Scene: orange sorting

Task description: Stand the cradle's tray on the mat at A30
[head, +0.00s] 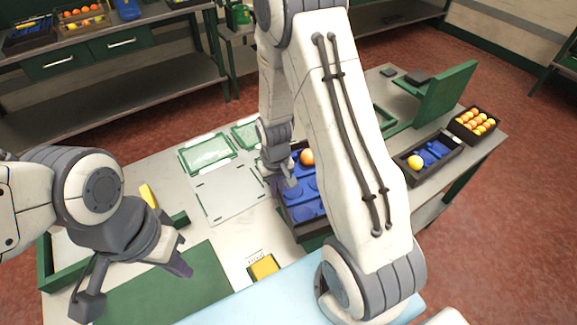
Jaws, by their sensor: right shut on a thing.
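A dark tray with blue cups (302,209) and one orange (307,157) is at the middle of the table, partly hidden behind my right arm. My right gripper (283,178) is shut on the tray's left side; its fingertips are hard to make out. Green parts show under the tray's near end, but I cannot tell whether it touches them. A pale grey marked area (235,190) lies left of the tray. A dark green mat (170,291) lies at the near left. No A30 label is readable. My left gripper (178,264) is above that mat, its opening unclear.
Green-framed panels (207,153) lie behind the grey area. A yellow block (263,267) sits near the front edge. At right are a black tray with blue cups (450,163), a crate of oranges (463,131) and a green upright panel (447,95).

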